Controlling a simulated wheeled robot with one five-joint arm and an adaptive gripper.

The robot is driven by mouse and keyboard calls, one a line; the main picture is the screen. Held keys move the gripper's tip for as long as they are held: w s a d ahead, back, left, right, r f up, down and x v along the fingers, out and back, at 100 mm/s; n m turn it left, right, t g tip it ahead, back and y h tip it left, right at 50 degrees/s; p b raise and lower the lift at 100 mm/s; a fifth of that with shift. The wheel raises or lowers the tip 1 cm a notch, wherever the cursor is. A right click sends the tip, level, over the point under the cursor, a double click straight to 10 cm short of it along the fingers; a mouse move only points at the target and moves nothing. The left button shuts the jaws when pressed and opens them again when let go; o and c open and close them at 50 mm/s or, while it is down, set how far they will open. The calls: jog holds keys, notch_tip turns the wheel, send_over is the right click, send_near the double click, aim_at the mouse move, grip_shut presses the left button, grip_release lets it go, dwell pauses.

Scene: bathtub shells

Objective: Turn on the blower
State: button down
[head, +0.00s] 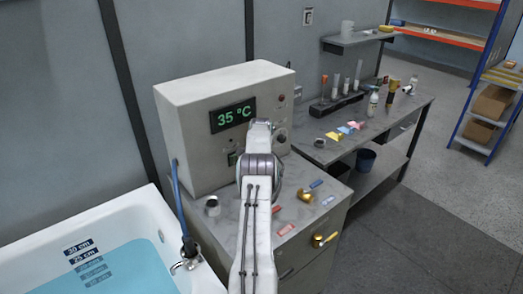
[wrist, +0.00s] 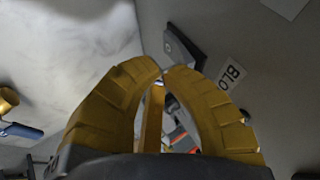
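The blower control seems to be on a grey box-shaped machine (head: 180,130) with a green "35 °C" display (head: 234,116). My gripper (wrist: 163,72) has yellow fingers whose tips meet just below the switch. Nothing shows between the tips. I cannot tell whether they touch the switch. In the head view my arm hides the gripper and part of the panel. A small dark switch (head: 232,158) shows left of the arm.
A bathtub (head: 130,220) with blue water stands at the left, with a blue hose (head: 178,205) beside it. A workbench (head: 390,118) with bottles and tubes stands behind right.

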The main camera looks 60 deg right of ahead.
jog(key=shift+w+d+r, duration=0.1)
jog(key=shift+w+d, duration=0.05)
jog(key=shift+w, duration=0.15)
jog(key=shift+r, duration=0.25)
jog(key=shift+r+p, duration=0.55)
jog(key=shift+r, duration=0.05)
